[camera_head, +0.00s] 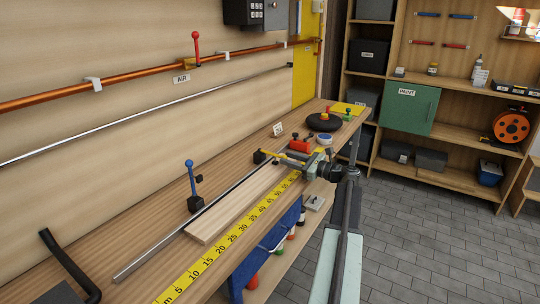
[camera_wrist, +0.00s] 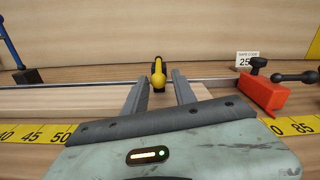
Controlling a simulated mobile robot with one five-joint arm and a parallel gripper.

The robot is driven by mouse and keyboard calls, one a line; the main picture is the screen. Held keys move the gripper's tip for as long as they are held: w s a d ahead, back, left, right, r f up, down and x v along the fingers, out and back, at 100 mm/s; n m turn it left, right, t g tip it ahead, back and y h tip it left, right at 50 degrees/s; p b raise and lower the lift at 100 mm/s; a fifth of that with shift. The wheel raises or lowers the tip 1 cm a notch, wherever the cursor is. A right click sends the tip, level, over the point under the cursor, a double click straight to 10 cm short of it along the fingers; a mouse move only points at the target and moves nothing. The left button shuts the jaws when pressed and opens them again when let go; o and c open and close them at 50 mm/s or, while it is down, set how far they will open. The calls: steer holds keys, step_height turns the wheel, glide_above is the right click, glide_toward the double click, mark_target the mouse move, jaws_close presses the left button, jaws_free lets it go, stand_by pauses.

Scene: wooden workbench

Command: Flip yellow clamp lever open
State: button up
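The yellow clamp lever (camera_wrist: 158,68) has a black part at its front and shows end-on in the wrist view, between the tips of my fingers. In the head view the yellow lever (camera_head: 287,157) lies low across the board, close to my gripper (camera_head: 312,165). In the wrist view my gripper (camera_wrist: 160,88) is open, one grey finger on each side of the lever's line. No contact shows; I cannot tell how deep the lever sits between the fingers. A steel bar (camera_wrist: 85,85) runs behind the wooden board (camera_wrist: 60,100).
A red clamp block (camera_wrist: 262,95) with a black handle stands to the right. A blue lever (camera_head: 190,178) stands upright at left. A yellow measuring tape (camera_head: 233,235) runs along the bench (camera_head: 110,245). A black disc (camera_head: 323,122) lies farther back.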

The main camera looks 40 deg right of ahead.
mark_target(275, 155)
steer(key=x, duration=0.6)
steer(key=shift+w+a, duration=0.25)
steer(key=shift+w, duration=0.05)
steer(key=shift+s, duration=0.1)
jaws_close()
steer(key=shift+f, duration=0.1)
stand_by(0.8)
